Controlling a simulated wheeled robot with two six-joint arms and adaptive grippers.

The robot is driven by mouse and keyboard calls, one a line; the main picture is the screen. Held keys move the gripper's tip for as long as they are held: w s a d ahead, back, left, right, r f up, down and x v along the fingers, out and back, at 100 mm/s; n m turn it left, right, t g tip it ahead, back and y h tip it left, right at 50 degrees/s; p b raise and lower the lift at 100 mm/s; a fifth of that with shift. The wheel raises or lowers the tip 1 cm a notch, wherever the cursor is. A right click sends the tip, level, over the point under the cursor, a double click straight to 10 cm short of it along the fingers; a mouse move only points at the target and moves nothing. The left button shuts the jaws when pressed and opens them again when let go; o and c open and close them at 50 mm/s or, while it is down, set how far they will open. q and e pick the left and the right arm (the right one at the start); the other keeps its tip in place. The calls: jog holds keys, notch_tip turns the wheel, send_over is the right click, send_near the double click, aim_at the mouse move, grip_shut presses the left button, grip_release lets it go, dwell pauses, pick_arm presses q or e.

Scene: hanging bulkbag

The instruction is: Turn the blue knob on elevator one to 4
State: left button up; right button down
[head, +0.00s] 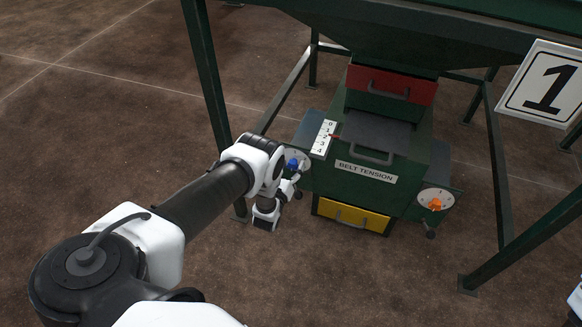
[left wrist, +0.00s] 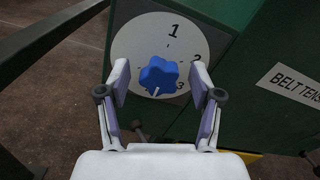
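The blue knob (head: 292,164) sits on a round white dial on the left side of the green elevator under the sign with 1. In the left wrist view the knob (left wrist: 158,75) shows on the dial (left wrist: 128,45), with 1 at the top, 2 at the right and 3 at the lower right. A white mark on the knob points down and slightly left; the numeral there is not clear. My left gripper (left wrist: 160,84) is open, one finger on each side of the knob, with gaps visible. In the head view my left gripper (head: 292,184) is beside the dial. My right gripper is not in view.
An orange knob (head: 435,204) sits on another dial at the right.

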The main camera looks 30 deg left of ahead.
pick_arm(q)
jog(key=v, duration=1.2)
